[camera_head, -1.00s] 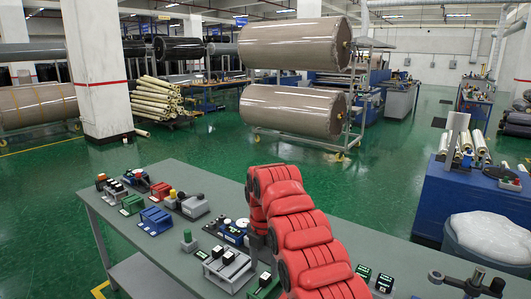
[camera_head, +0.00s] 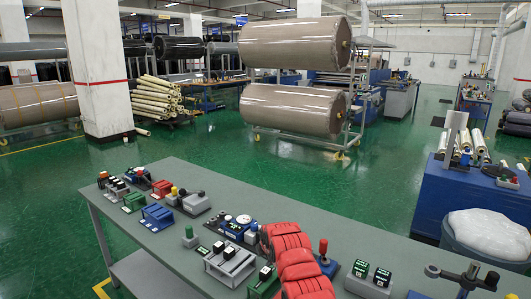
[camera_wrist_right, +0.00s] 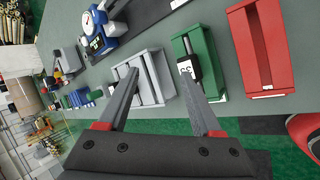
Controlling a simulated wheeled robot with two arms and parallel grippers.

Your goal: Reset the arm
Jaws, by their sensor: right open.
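My right gripper (camera_wrist_right: 159,74) is open in the right wrist view, with two grey fingers apart and nothing between them. Beyond its fingers are a grey two-slot device (camera_wrist_right: 150,85) and a green device (camera_wrist_right: 193,50) on the table; I cannot tell whether the fingers touch them. In the head view my red arm shows at the bottom middle over the near part of the grey table (camera_head: 160,182); its gripper is not visible there. My left gripper is in neither view.
The table holds several devices, including a blue one (camera_head: 157,219), a grey one (camera_head: 230,264) and a red-knobbed one (camera_head: 325,261). A red tray (camera_wrist_right: 264,45) lies beside the green device. Wrapped rolls (camera_head: 292,108) stand on a rack behind. Green floor lies open between.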

